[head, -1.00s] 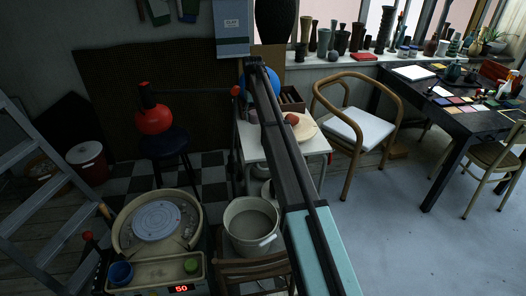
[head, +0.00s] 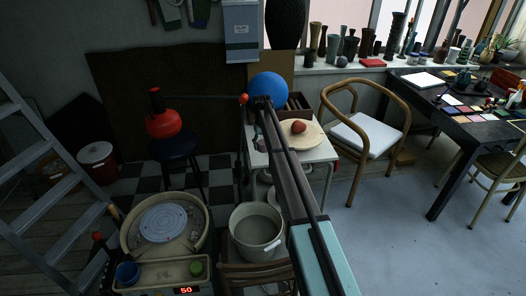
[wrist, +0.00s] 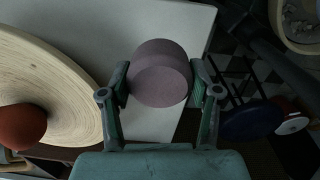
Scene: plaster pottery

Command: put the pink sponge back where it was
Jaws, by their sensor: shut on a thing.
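The pink sponge (wrist: 162,78) is a dusty mauve, round, thick piece in the wrist view. My gripper (wrist: 160,92) has one finger on each side of it and is shut on it. The sponge is above or at the edge of the white table (wrist: 188,22); I cannot tell whether it touches the top. In the head view my gripper and the sponge are hard to make out beside my dark arm link at the white table (head: 322,153).
A round wooden board (head: 312,135) with a red-brown ball (head: 298,127) lies on the table, left of the sponge in the wrist view. A blue ball (head: 268,86) is behind. A pale bucket (head: 256,232), pottery wheel (head: 164,222) and dark stool (head: 176,145) stand nearby.

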